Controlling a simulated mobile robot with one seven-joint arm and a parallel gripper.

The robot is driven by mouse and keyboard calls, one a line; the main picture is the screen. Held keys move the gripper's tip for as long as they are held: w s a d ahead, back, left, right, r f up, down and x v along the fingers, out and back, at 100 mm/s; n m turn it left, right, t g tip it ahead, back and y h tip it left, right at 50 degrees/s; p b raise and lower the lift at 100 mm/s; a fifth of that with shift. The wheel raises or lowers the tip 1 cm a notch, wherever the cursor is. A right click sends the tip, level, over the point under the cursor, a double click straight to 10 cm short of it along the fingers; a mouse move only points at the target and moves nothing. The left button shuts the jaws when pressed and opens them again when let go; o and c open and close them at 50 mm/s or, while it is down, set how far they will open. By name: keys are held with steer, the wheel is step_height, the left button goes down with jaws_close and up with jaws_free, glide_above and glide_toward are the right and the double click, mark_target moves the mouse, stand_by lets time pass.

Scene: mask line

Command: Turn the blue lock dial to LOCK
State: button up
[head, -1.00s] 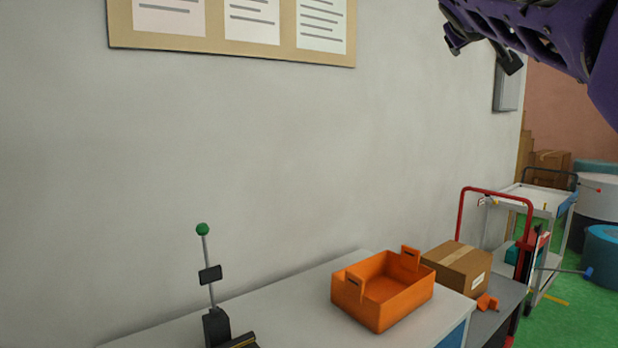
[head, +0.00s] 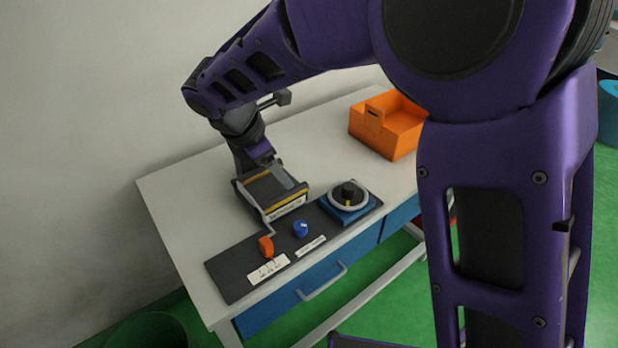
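The blue dial (head: 301,230) is a small round knob on the dark panel (head: 232,268) along the table's front edge. A small pale mark shows on it, but I cannot tell which word it points to. A white label (head: 310,246) lies just in front of it; its text is too small to read. The end of my arm, with my gripper (head: 260,153), is bent down above the back of the grey fixture with yellow stripes, behind and left of the dial and apart from it. My fingers are not clear, so I cannot tell whether they are open.
The striped fixture (head: 285,206) stands close behind the dial. An orange handle (head: 266,246) is at its left, and a black knob on a blue base (head: 349,196) is at its right. An orange bin (head: 400,128) sits farther back. The table's left part (head: 180,215) is clear.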

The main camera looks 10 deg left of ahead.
steer(key=s+f+n+g, duration=0.1)
steer(key=s+f, duration=0.1)
steer(key=s, duration=0.1)
steer(key=b, duration=0.2)
glide_toward(299, 225)
steer(key=shift+n, duration=0.3)
steer(key=x, duration=0.9)
steer(key=shift+f, duration=0.1)
jaws_close()
